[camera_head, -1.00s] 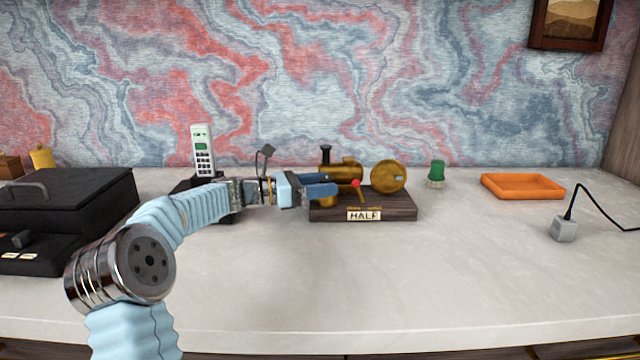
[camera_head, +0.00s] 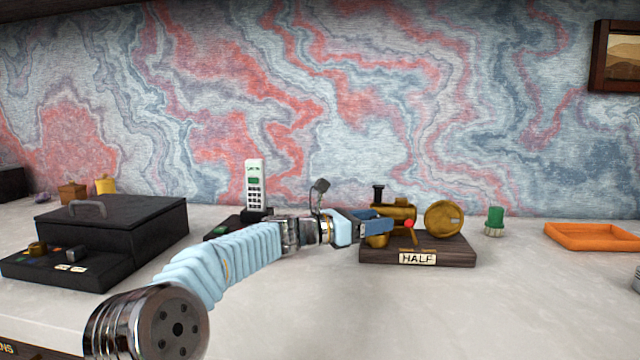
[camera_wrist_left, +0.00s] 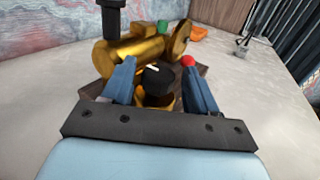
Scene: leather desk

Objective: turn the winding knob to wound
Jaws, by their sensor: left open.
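A brass model engine (camera_head: 398,214) stands on a dark wooden base (camera_head: 440,246) with a label (camera_head: 418,258) reading HALF. It has a black chimney, a round brass wheel (camera_head: 443,219) and a red-tipped lever (camera_head: 409,225). In the left wrist view a black knob (camera_wrist_left: 158,78) with a white mark sits on a brass round part. My left gripper (camera_wrist_left: 160,70) is open, with a blue finger on each side of the knob; contact cannot be told. In the head view my left gripper (camera_head: 376,226) reaches the engine's left end and hides the knob. My right gripper is not in view.
A cordless phone (camera_head: 255,186) stands behind my left arm. A black box with knobs (camera_head: 120,226) is at left. A green-topped object (camera_head: 495,219) and an orange tray (camera_head: 590,237) are at right. The desk in front of the engine is clear.

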